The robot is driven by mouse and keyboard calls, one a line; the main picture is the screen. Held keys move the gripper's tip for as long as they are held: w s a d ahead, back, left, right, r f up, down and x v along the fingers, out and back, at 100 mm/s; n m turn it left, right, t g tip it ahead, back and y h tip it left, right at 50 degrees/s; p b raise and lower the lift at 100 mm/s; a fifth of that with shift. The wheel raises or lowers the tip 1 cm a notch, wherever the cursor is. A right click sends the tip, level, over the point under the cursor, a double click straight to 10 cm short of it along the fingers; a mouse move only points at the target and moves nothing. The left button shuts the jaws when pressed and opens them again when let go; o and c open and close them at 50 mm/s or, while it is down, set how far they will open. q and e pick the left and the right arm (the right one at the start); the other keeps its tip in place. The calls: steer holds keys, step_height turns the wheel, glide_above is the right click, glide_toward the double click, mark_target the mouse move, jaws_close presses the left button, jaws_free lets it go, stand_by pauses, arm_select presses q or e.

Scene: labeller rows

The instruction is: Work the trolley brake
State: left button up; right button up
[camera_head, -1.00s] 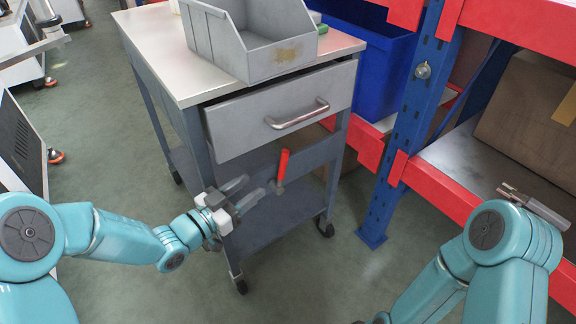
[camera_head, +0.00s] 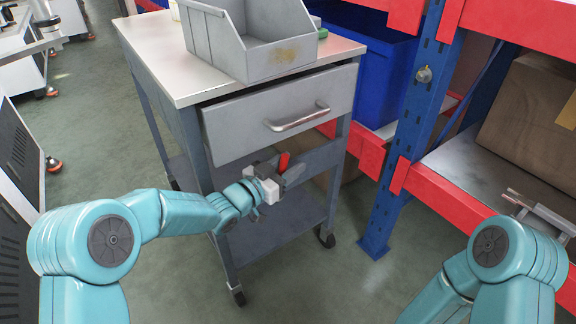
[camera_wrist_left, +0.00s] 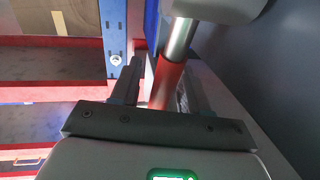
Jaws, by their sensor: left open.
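The trolley (camera_head: 190,88) is a grey metal cart with a pale top, a drawer and castors. Its brake lever has a red grip (camera_head: 284,161) at the front, below the drawer, mostly hidden behind my left gripper in the head view. My left gripper (camera_head: 287,177) is open at the lever. In the left wrist view the red grip (camera_wrist_left: 166,84) stands between the two open fingers, with a shiny metal shaft beyond it. I cannot tell whether the fingers touch it. My right gripper (camera_head: 530,202) is at the right edge, away from the trolley; its jaw state is unclear.
A grey open bin (camera_head: 280,60) sits on the trolley top. The drawer (camera_head: 240,128) with its bar handle hangs just above my left gripper. A blue and red rack (camera_head: 400,150) with a cardboard box (camera_head: 525,115) stands at the right. Green floor is free at the left.

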arm_select(q)
jaws_close()
steer(key=shift+w+d+p, duration=0.1)
steer(key=shift+d+p, duration=0.05)
steer(key=shift+p, duration=0.35)
steer(key=d+f+g+y+p, duration=0.1)
steer(key=p, duration=0.4)
steer(key=w+d+f+g+y+p, duration=0.1)
steer(key=g+y+p, duration=0.1)
steer(key=p, duration=0.3)
steer(key=w+f+m+g+y+p, duration=0.1)
steer(key=y+p, duration=0.1)
steer(key=p, duration=0.4)
steer(key=shift+d+f+g, duration=0.35)
steer(key=shift+d+g, duration=0.05)
arm_select(e)
step_height(320, 180, up, 16)
steer(key=s+a+g, duration=0.1)
steer(key=s, duration=0.1)
steer(key=shift+s+a+r+n, duration=0.25)
steer(key=shift+n, duration=0.05)
